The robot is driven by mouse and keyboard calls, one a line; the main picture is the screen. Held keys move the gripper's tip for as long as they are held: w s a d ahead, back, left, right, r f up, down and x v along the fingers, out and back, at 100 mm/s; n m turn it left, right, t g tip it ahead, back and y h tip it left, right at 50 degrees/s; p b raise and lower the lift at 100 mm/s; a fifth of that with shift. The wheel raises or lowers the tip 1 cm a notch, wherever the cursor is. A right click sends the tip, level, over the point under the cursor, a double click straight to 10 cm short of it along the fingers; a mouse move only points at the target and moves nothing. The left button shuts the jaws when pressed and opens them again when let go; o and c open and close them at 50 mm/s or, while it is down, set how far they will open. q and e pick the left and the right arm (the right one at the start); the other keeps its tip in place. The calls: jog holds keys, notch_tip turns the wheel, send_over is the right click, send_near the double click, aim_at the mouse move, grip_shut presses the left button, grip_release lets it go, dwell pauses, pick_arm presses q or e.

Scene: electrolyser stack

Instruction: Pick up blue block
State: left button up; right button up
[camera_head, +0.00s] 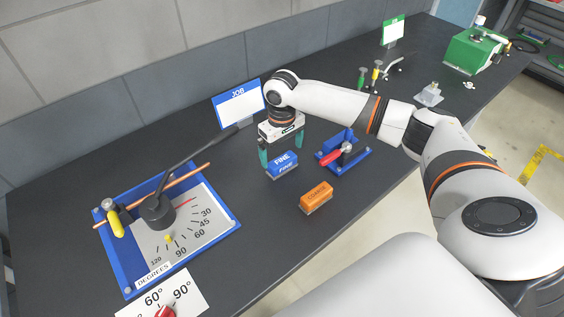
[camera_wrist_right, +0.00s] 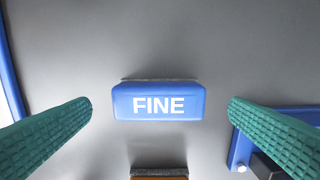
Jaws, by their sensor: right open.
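The blue block (camera_head: 283,165) lies on the dark bench top and is marked FINE. In the right wrist view the blue block (camera_wrist_right: 158,101) sits between the two green fingers, with a gap on each side. My right gripper (camera_head: 282,158) is open and points down over the block. In the right wrist view the fingers of the right gripper (camera_wrist_right: 160,117) are spread wide and do not touch the block. My left gripper does not show in either view.
An orange block (camera_head: 316,195) lies in front and to the right of the blue one. A blue fixture (camera_head: 345,152) with a red handle stands to the right. A blue-framed degrees plate (camera_head: 130,278) with a bending lever lies left. A JOB sign (camera_head: 238,105) stands behind.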

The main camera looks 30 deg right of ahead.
aim_at(282, 160)
jog(key=shift+f, duration=0.4)
notch_tip(282, 160, down, 4)
jog(key=shift+s+r+p, duration=0.15)
jog(key=shift+r+p, duration=0.05)
jog(key=shift+p, duration=0.65)
jog(key=shift+f, duration=0.35)
jog(key=shift+c, duration=0.6)
jog(key=c, duration=0.8)
